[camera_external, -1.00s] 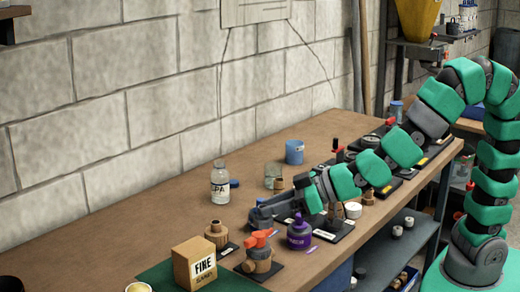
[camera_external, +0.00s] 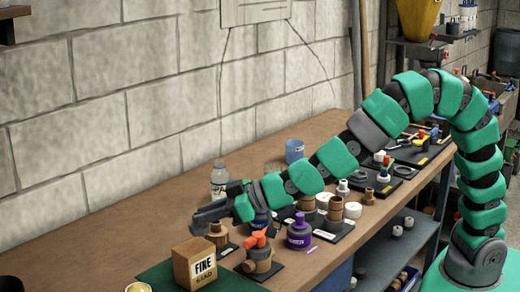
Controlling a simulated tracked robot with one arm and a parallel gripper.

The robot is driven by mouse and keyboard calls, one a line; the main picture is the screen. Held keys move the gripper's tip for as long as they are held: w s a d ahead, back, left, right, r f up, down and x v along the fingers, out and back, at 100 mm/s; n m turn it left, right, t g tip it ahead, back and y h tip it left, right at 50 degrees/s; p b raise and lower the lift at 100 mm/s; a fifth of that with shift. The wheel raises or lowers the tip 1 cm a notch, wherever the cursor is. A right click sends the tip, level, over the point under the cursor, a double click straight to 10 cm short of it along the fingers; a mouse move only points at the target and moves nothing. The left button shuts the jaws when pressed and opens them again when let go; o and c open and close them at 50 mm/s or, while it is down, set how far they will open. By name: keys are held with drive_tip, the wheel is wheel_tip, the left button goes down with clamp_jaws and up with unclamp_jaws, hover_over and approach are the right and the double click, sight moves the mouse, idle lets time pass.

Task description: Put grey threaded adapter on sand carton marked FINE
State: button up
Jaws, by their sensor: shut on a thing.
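The sand carton marked FINE (camera_external: 195,264) is a tan box with a white label, standing upright at the near left of the bench. My gripper (camera_external: 207,217) is above and behind the carton, slightly to its right, apart from it and over a brown fitting. It is shut on a small dark grey piece at its tip, which looks like the grey threaded adapter. The piece blends with the dark fingers, so its outline and threads cannot be made out.
A brown fitting (camera_external: 218,234) stands below my gripper. A green mat (camera_external: 160,272) lies beside the carton.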

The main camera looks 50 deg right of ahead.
sight(205, 226)
drive_tip(key=shift+x, duration=0.9)
drive_tip(key=shift+a+f, duration=0.1)
drive_tip(key=shift+f, duration=1.35)
drive_tip(key=shift+f+b, duration=0.1)
drive_tip(key=shift+b, duration=0.25)
drive_tip(key=o, duration=1)
drive_tip(key=p+v, duration=0.1)
drive_tip(key=v, duration=1.1)
